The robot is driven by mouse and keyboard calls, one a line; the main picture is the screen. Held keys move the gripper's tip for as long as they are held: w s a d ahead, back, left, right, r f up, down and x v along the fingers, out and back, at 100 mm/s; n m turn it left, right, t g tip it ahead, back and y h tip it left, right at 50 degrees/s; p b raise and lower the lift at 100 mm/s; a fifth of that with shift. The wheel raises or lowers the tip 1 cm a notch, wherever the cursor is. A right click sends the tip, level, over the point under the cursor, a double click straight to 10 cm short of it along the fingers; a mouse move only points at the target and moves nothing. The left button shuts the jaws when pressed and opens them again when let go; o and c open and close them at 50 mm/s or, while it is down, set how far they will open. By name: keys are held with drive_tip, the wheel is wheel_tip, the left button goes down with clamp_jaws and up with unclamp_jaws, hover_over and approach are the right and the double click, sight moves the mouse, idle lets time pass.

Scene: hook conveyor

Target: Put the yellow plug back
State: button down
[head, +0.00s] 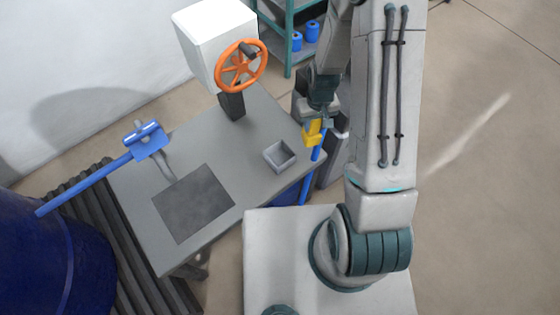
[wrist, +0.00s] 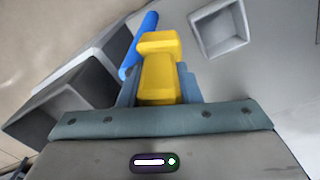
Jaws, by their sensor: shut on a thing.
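The yellow plug (head: 312,132) is between the jaws of my gripper (head: 323,118), off the right edge of the grey table in the head view. In the wrist view the yellow plug (wrist: 160,68) fills the space between the fingers of my gripper (wrist: 158,88), which are shut on it. A blue rod (head: 310,178) shows just below and behind the plug; I cannot tell whether they touch. A small open grey tray (head: 269,158) sits on the table near its right edge; it also shows in the wrist view (wrist: 200,28), and looks empty.
The grey table (head: 235,148) carries a white box (head: 196,30) with an orange handwheel (head: 222,72), a dark flat pad (head: 185,212) and a blue lever (head: 95,183). A dark blue drum (head: 60,265) and rollers stand left. A teal shelf (head: 289,55) stands behind.

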drive_tip(key=s+a+r+n+b, duration=0.2)
drive_tip(key=s+r+n+b, duration=0.25)
drive_tip(key=s+b, duration=0.6)
drive_tip(key=w+a+f+b, duration=0.5)
drive_tip(key=w+a+f, duration=0.2)
drive_tip(key=f, duration=0.4)
drive_tip(key=shift+w+a+f, duration=0.2)
drive_tip(key=shift+w+a, duration=0.2)
drive_tip(key=shift+a, duration=0.35)
drive_tip(key=shift+f, duration=0.15)
drive_tip(key=c, duration=1)
unclamp_jaws()
drive_tip(key=shift+c, duration=0.2)
